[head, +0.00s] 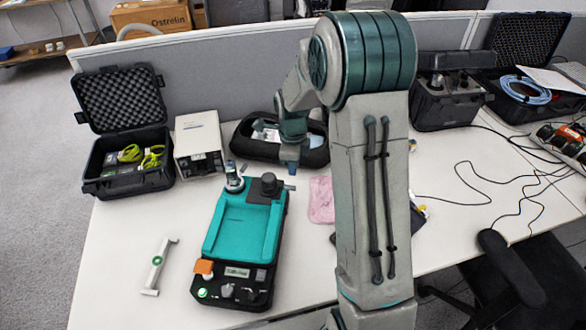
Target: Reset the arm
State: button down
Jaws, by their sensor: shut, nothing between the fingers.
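My arm rises on the right of the head view and bends over toward the table. Its end, my gripper (290,168), points down at the front edge of the black soft case and just above the back right of the teal device (243,232). The fingers are small here and look shut with nothing held. Whether the gripper touches anything beneath it cannot be told. The teal device lies on the white table (125,225), with a dark knob and a small cylinder on its back end and buttons on its front panel.
A white handle-like bar (159,265) lies left of the device. An open black case (128,160), a beige box (199,145) and a black soft case (252,146) line the divider. A pink cloth (321,200) lies right. Cables (480,180) and a chair (510,270) are farther right.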

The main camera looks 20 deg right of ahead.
notch_tip(320, 180, up, 3)
jog(key=shift+r+p, duration=0.2)
jog(key=shift+p, duration=0.6)
jog(key=s+r+n+t, duration=0.1)
jog(key=s+r+n, duration=0.6)
jog(key=s+n, duration=0.4)
jog(key=s+r+n+t, duration=0.2)
jog(key=s+r+n, duration=0.5)
jog(key=s+n, duration=0.5)
jog(key=shift+s+a+r, duration=0.15)
jog(key=shift+s+a, duration=0.3)
jog(key=shift+s, duration=0.3)
